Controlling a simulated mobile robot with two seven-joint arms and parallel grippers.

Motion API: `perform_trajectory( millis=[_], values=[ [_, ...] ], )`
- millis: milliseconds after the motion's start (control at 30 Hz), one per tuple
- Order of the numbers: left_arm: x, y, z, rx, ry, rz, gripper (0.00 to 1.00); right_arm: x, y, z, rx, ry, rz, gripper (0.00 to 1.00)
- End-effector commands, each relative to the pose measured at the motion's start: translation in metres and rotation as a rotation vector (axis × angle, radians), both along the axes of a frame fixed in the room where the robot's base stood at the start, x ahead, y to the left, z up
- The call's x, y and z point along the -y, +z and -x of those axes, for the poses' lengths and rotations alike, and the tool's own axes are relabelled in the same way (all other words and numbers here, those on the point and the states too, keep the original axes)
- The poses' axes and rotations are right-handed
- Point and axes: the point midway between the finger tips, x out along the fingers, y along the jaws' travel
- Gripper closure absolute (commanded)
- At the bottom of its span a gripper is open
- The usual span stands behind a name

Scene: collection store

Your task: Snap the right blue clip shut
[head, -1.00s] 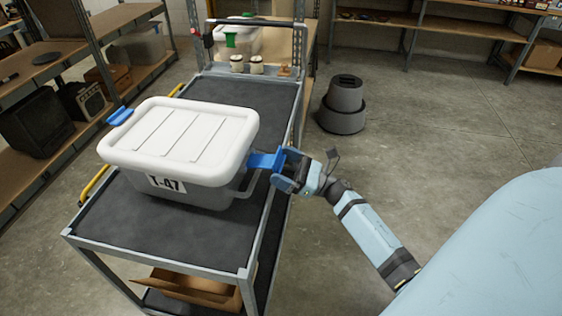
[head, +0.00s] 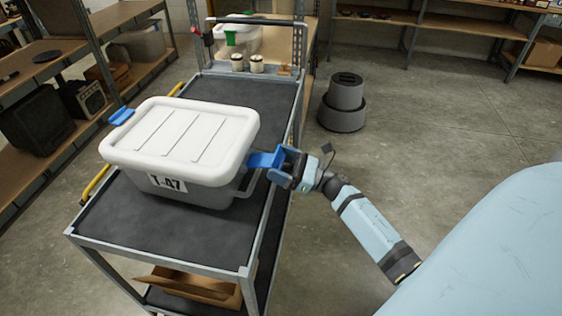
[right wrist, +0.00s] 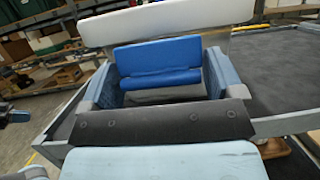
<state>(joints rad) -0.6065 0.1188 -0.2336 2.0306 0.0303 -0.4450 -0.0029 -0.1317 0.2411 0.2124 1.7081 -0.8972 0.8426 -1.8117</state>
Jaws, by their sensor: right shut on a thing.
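A grey box (head: 215,192) with a white lid (head: 185,138) and a T-47 label stands on the cart's top. The right blue clip (head: 262,160) sticks outward from the box's right side, just under the lid. My right gripper (head: 283,168) is shut on this clip. In the right wrist view the clip (right wrist: 158,63) shows as a blue plate between my two fingers, with the white lid edge behind it. The left blue clip (head: 122,116) sticks outward at the lid's left end.
The cart (head: 150,259) has dark mats and a raised rim, with free room behind the box. A grey step stool (head: 343,103) stands on the floor to the right.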

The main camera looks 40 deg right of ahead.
Motion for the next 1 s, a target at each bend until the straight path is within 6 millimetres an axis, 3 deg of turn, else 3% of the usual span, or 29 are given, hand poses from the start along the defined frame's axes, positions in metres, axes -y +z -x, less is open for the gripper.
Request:
perform_trajectory(
  millis=[500,800,1000],
  values=[
    [-0.008,0.072,0.008,0.024,-0.027,-0.045,1.0,-0.005,0.039,-0.007,-0.285,0.002,0.22,0.56],
    [-0.007,0.121,0.005,0.034,-0.023,-0.04,1.0,-0.009,0.047,-0.012,-0.403,0.001,0.306,0.56],
    [-0.013,0.134,0.004,0.044,-0.009,-0.047,1.0,-0.01,0.046,-0.015,-0.443,-0.001,0.333,0.56]
  ],
)
